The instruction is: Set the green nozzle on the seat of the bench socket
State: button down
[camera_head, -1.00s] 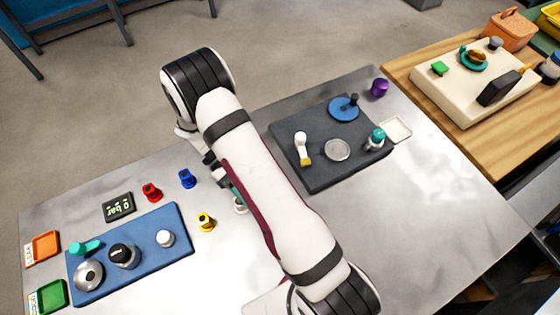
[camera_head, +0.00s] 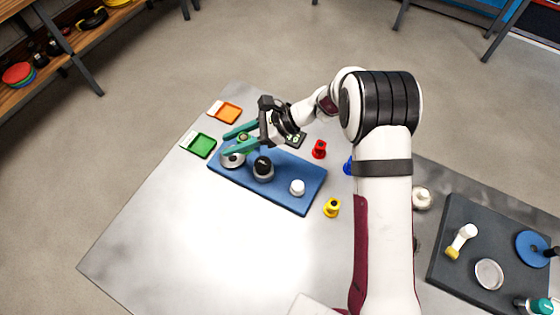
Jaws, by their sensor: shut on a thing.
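My gripper (camera_head: 241,138) has its teal fingers closed around a small greenish thing, which looks like the green nozzle (camera_head: 243,136). The fingers hide most of it. The gripper is over the far left end of the blue board (camera_head: 285,193). A round silver piece (camera_head: 232,159) on that board lies just below the fingers in the picture and is partly covered. I cannot tell whether the held thing touches anything. A round cream piece (camera_head: 422,198) stands on the bench right of my arm. Which round piece is the bench socket is not clear.
A black-topped knob (camera_head: 263,167) and a white cap (camera_head: 297,187) stand on the blue board. Red (camera_head: 319,149), blue (camera_head: 348,166) and yellow (camera_head: 332,207) nozzles stand nearby. Green (camera_head: 203,144) and orange (camera_head: 229,113) trays lie left. The front left bench is clear.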

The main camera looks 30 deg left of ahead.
send_over(223, 159)
jog(key=shift+f, duration=3.15)
jog(key=shift+f, duration=0.5)
jog(key=shift+c, duration=2)
grip_release()
